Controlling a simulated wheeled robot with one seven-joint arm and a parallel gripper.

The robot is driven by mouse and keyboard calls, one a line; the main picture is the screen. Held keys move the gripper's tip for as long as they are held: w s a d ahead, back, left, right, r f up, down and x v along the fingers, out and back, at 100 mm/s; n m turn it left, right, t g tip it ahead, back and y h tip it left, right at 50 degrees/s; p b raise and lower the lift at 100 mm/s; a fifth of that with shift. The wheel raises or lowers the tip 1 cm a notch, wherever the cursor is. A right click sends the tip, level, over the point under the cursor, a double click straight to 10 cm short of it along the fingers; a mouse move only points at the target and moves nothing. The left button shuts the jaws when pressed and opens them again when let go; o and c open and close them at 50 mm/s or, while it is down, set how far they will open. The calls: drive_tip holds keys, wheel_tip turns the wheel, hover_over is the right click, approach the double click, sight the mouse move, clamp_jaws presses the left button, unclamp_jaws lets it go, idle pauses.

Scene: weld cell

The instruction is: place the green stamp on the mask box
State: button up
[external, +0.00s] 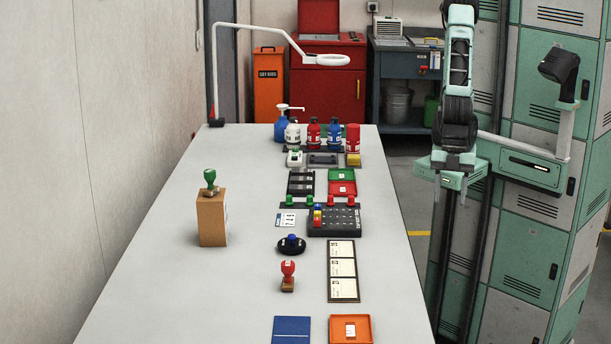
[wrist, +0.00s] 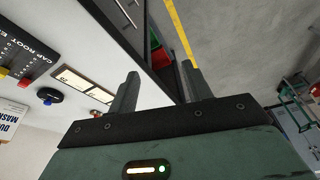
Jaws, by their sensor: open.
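The green stamp (external: 210,181) stands upright on top of the brown cardboard mask box (external: 212,220), on the left side of the table in the external view. In the wrist view, a white face of the box with printed lettering (wrist: 9,122) shows at the left edge; the stamp is not visible there. My gripper (external: 451,180) is beyond the table's right edge, far from the stamp and box. In the wrist view its two fingers (wrist: 161,78) are apart with nothing between them.
A red stamp (external: 288,275), a black round pad with a blue knob (external: 291,244), a dark keypad unit (external: 335,222) and a label tray (external: 342,272) lie along the table's right side. Several bottles (external: 313,133) stand at the back. The table (external: 160,290) is clear around the box.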

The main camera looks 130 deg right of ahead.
drive_tip(key=s+n+g+h, duration=0.1)
drive_tip(key=s+g, duration=0.1)
drive_tip(key=s, duration=1)
drive_tip(key=shift+a+n+g, duration=0.2)
drive_tip(key=shift+n+g, duration=0.1)
drive_tip(key=shift+g, duration=0.1)
drive_tip(key=shift+r, duration=0.1)
drive_tip(key=shift+r+p, duration=0.5)
drive_tip(key=shift+p, duration=0.05)
